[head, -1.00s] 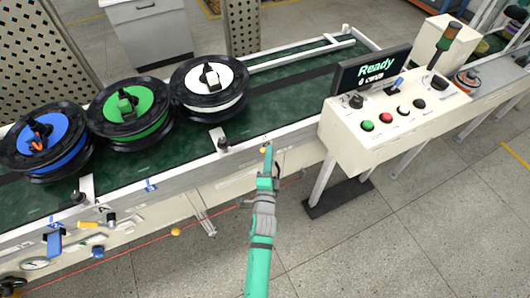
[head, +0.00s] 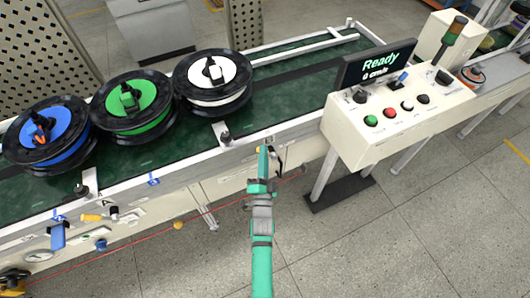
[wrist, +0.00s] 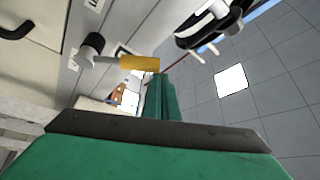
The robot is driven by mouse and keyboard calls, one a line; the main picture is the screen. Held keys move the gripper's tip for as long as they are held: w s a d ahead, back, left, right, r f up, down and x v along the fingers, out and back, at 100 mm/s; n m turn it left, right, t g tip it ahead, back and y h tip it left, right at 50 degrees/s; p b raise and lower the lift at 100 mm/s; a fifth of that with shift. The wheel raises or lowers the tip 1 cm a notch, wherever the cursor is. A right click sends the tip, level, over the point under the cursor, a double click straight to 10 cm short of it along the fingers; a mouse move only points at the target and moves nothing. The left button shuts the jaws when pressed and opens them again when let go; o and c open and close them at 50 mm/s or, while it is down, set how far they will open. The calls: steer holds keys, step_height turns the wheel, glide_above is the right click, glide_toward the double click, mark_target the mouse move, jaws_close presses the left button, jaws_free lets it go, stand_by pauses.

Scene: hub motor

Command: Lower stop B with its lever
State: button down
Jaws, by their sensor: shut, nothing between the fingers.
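Stop B seems to be the dark post and white arm (head: 222,134) at the belt's near edge, by the white spool. Its lever is hidden behind my gripper in the head view. In the wrist view a yellow lever handle (wrist: 139,63) sticks out from a black-and-white pivot (wrist: 93,45) on the pale side panel. My gripper (head: 263,149) is shut and empty, pointing toward the conveyor side just below stop B. Its teal fingertips (wrist: 161,79) show right beside the yellow handle's end. I cannot tell whether they touch.
Blue (head: 48,133), green (head: 135,104) and white (head: 212,80) spools sit on the belt. Stop A (head: 84,189) and another yellow lever (head: 91,217) are at left. The control box (head: 395,118), its screen (head: 376,66) reading "Ready", stands right. The floor in front is open.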

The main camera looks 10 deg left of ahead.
steer(key=shift+s+a+f+n, duration=0.15)
steer(key=shift+a+f+n, duration=0.1)
steer(key=shift+n, duration=0.05)
stand_by(0.5)
steer(key=s+d, duration=0.5)
steer(key=s, duration=0.3)
steer(key=shift+d+f, duration=0.15)
steer(key=shift+f, duration=0.05)
stand_by(0.4)
stand_by(0.4)
steer(key=s+d+n+g+h, duration=0.1)
steer(key=s+d+n, duration=0.2)
steer(key=s, duration=0.6)
steer(key=s+d+n+g+h, duration=0.1)
steer(key=s+d+n+g, duration=0.1)
steer(key=s, duration=0.6)
steer(key=s+r+n+g+h, duration=0.1)
steer(key=s+r+n, duration=0.3)
steer(key=s, duration=0.9)
step_height(320, 180, up, 2)
steer(key=shift+s+d+r+n+g+h, duration=0.15)
steer(key=shift+s+d+n+g+h, duration=0.25)
steer(key=shift+g, duration=0.3)
